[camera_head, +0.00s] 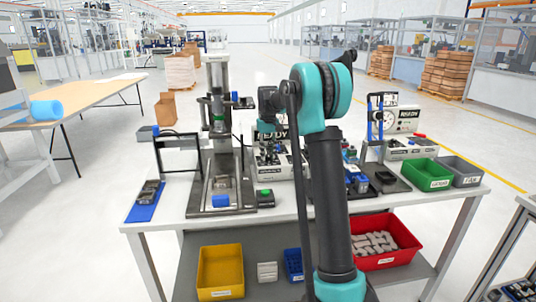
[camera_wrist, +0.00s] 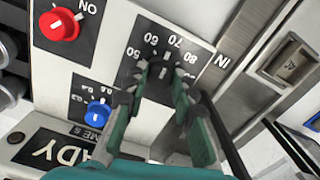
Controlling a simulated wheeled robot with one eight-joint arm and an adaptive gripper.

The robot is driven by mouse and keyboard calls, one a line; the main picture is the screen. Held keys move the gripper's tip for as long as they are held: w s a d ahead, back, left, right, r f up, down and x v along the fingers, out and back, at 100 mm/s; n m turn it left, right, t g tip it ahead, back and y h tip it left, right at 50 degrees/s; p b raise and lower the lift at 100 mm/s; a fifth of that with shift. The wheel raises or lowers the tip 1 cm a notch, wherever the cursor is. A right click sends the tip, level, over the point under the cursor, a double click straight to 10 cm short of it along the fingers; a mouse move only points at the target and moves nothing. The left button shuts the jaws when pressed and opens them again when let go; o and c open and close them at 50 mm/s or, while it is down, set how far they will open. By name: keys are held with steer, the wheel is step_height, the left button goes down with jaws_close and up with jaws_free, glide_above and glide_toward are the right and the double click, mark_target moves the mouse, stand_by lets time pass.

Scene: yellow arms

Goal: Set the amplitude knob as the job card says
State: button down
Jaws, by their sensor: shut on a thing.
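In the wrist view, my gripper (camera_wrist: 160,78) is shut on a small dark knob (camera_wrist: 162,70) on a black dial with white numbers, 60 to 80 readable along its upper arc. The fingers cover most of the knob, and I cannot read where its pointer stands. The dial is on the light control box (camera_wrist: 85,75), which also shows in the head view (camera_head: 284,163), partly behind my arm. A blue knob (camera_wrist: 97,113) with a small scale and a red knob (camera_wrist: 60,24) marked ON sit beside the dial. I cannot make out a readable job card.
A press (camera_head: 219,150) stands left of the box, with a green-button box (camera_head: 265,197) in front. A second READY unit (camera_head: 405,148), a green bin (camera_head: 427,174) and a grey bin (camera_head: 461,170) are to the right. Yellow (camera_head: 220,270) and red (camera_head: 385,262) bins lie below.

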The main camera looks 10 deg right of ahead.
mark_target(268, 155)
steer(key=shift+m, duration=0.3)
steer(key=c, duration=1.2)
jaws_free()
step_height(268, 155, up, 12)
